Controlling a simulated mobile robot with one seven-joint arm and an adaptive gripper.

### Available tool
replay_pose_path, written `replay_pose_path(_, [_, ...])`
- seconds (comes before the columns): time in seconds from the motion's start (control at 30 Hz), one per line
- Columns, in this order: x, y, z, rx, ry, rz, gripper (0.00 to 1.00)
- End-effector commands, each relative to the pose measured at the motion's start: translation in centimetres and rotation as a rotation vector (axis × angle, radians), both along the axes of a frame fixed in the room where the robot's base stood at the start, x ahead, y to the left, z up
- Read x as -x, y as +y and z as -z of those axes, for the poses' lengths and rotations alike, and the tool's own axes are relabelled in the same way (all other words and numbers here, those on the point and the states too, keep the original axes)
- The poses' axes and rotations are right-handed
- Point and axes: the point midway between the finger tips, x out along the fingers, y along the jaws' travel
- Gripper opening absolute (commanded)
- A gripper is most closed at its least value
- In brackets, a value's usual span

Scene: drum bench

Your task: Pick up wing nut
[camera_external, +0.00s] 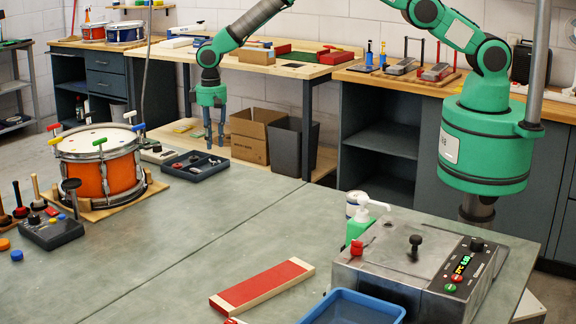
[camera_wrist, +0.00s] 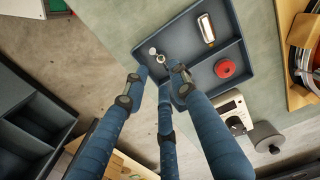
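My gripper (camera_external: 213,138) points down above the table's far edge, near the dark divided tray (camera_external: 222,172). In the wrist view my gripper (camera_wrist: 160,76) has three blue fingers, spread apart with nothing between them. The tray (camera_wrist: 243,52) lies beyond the fingertips. In one compartment, close to the fingertips, are small metal pieces: a ring-like one (camera_wrist: 160,59) and a pale one (camera_wrist: 153,51). Either may be the wing nut; they are too small to tell. The tray also holds a red round piece (camera_wrist: 225,68) and a brass-edged pale piece (camera_wrist: 207,29).
An orange drum (camera_external: 100,178) on a wooden board stands left of the tray. A small grey device (camera_external: 155,153) sits between them. A cardboard box (camera_external: 250,135) and a dark bin (camera_external: 292,148) are beyond the table edge. The table's middle is clear.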

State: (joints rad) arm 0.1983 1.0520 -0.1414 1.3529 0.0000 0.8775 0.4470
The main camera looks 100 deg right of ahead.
Motion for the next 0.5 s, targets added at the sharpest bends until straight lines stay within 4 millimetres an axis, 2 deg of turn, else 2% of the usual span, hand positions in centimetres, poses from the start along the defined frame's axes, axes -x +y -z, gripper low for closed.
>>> replay_pose_path(0.5, [0.02, 0.0, 0.64, -0.001, 0.001, 0.0, 0.26])
